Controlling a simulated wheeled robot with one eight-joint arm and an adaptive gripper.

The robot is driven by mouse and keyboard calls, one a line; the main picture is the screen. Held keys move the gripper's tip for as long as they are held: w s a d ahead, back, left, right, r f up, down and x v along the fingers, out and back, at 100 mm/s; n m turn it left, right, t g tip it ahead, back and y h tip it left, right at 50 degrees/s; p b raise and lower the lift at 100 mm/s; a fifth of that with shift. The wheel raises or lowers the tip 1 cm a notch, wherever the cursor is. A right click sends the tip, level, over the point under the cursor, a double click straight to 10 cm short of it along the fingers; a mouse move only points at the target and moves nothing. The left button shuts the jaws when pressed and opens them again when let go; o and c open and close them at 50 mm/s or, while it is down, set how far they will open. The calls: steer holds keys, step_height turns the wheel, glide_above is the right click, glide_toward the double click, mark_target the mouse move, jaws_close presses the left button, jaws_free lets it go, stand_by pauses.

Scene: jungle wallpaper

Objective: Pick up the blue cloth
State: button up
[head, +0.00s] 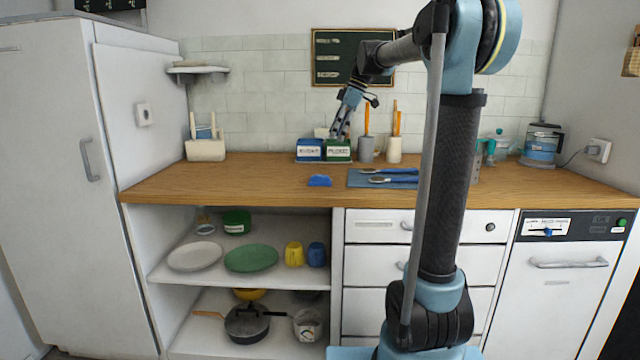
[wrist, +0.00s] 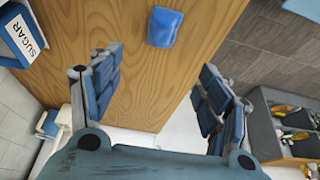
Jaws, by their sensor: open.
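In the wrist view the blue cloth (wrist: 164,27) is at the top centre, beyond my fingertips. My gripper (head: 339,131) is above the back of the counter, in front of the tiled wall and higher than the cloth. In the wrist view my gripper (wrist: 160,60) has its two fingers spread wide, with nothing between them but counter below. It is apart from the cloth.
Blue and green boxes (head: 324,150) stand behind the cloth. A blue mat (head: 356,180) with utensils lies to its right. Grey and white holders (head: 394,150) stand behind the mat. A white rack (head: 206,150) is at the left. The counter left of the cloth is clear.

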mark_target(320, 173)
steer(key=x, duration=1.6)
steer(key=shift+s+d+f, duration=0.1)
steer(key=shift+d, duration=0.05)
steer(key=shift+c, duration=0.2)
steer(key=c, duration=1.1)
